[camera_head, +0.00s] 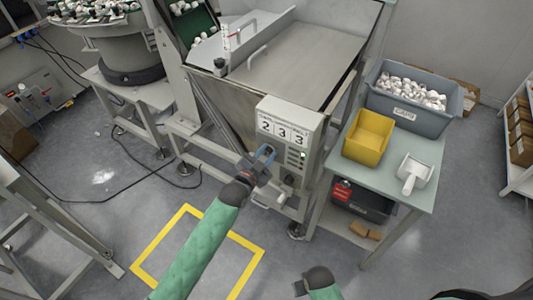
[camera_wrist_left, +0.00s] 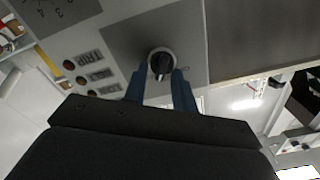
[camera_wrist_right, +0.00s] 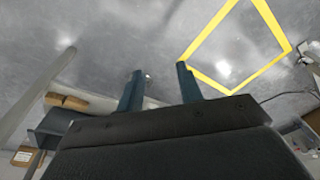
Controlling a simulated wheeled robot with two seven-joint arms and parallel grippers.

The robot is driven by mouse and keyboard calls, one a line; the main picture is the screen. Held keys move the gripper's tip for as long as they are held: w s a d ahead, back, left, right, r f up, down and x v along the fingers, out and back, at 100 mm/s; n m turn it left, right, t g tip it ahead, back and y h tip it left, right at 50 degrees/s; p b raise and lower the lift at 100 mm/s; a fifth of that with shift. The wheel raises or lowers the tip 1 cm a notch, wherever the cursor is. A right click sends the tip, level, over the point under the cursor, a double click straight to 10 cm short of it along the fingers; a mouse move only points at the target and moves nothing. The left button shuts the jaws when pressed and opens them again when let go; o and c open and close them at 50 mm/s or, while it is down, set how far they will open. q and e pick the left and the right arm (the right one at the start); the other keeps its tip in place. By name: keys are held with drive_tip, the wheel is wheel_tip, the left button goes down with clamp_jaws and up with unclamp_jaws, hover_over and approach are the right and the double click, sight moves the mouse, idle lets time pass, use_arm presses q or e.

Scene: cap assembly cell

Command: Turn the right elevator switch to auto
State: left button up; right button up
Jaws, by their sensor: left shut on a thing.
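The control box (camera_head: 290,125) with a "2 3 3" display is on the front of the steel hopper. In the left wrist view, a black rotary switch (camera_wrist_left: 161,64) with a pale ring sits on a grey panel. My left gripper (camera_head: 266,155) reaches the box's lower front; its blue fingers (camera_wrist_left: 160,80) are shut on the switch knob. The switch's position marks are not readable, and in the head view the gripper covers that area. My right gripper (camera_wrist_right: 160,78) is open and empty, low over the floor; only its dark wrist shows in the head view.
Several labelled buttons (camera_wrist_left: 95,75) sit beside the switch. Right of the hopper, a side table (camera_head: 415,150) holds a yellow bin (camera_head: 369,136), a grey crate of white caps (camera_head: 408,118) and a white scoop (camera_head: 411,174). A yellow square (camera_head: 160,238) marks clear floor.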

use_arm(q)
drive_tip(key=n, duration=0.2)
drive_tip(key=shift+a+r+n+p, duration=0.1)
drive_tip(key=shift+n+p, duration=0.2)
drive_tip(key=shift+w+n, duration=0.1)
drive_tip(key=shift+n, duration=0.9)
drive_tip(key=shift+a+n, duration=0.1)
drive_tip(key=shift+n, duration=0.6)
use_arm(e)
wheel_tip(320, 180, down, 6)
drive_tip(key=s+d, duration=0.1)
drive_tip(key=shift+s, duration=0.2)
drive_tip(key=shift+w+r, duration=0.1)
drive_tip(key=shift+r, duration=0.05)
use_arm(q)
drive_tip(key=o, duration=1)
use_arm(e)
drive_tip(key=shift+a, duration=0.1)
